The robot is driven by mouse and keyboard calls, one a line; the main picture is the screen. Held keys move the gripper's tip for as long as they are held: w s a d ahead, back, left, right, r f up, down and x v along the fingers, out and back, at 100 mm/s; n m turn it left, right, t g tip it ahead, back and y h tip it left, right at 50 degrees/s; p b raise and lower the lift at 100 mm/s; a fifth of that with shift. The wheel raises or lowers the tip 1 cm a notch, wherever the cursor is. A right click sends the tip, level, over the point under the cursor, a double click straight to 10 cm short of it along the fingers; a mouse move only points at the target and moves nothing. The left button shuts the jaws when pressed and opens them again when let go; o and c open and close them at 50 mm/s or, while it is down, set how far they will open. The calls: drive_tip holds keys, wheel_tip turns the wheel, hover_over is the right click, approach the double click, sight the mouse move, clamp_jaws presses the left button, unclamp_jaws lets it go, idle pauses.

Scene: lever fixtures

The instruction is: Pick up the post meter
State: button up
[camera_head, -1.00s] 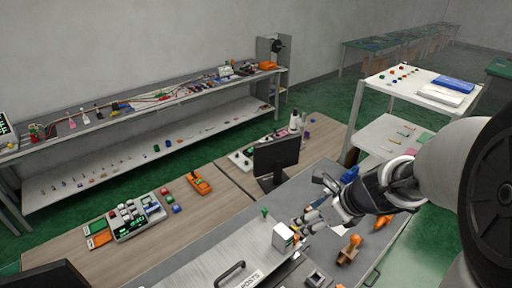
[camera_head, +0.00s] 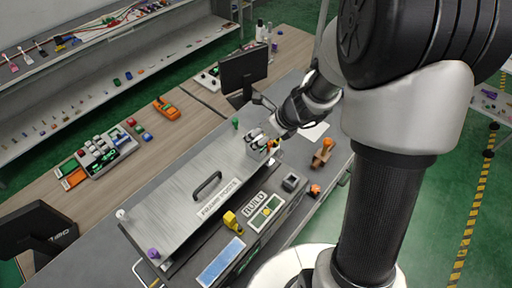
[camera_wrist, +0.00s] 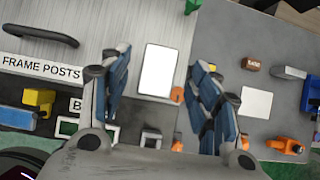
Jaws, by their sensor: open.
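A small white box, probably the post meter, stands on the brushed metal panel (camera_head: 185,185) near its far right end. In the wrist view the white box (camera_wrist: 157,70) shows as a plain white rectangle between my gripper's two blue-padded fingers. My gripper (camera_wrist: 160,68) is open, with a finger on each side of the box and visible gaps to both. In the head view my gripper (camera_head: 265,140) is at the box and covers most of it. Whether the fingertips reach down beside it cannot be told.
A black handle (camera_head: 207,185) and a FRAME POSTS label lie on the panel. A green peg (camera_head: 235,122) stands near its far edge. A monitor (camera_head: 243,72) stands behind. An orange-and-brown fixture (camera_head: 323,152) and a grey square socket (camera_head: 291,182) are to the right.

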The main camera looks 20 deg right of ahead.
sight(258, 155)
drive_tip(key=x, duration=0.3)
drive_tip(key=shift+a+f+b, duration=0.1)
drive_tip(key=shift+f+b, duration=0.15)
drive_tip(key=shift+b, duration=0.15)
drive_tip(key=shift+r, duration=0.1)
drive_tip(key=shift+c, duration=0.2)
clamp_jaws()
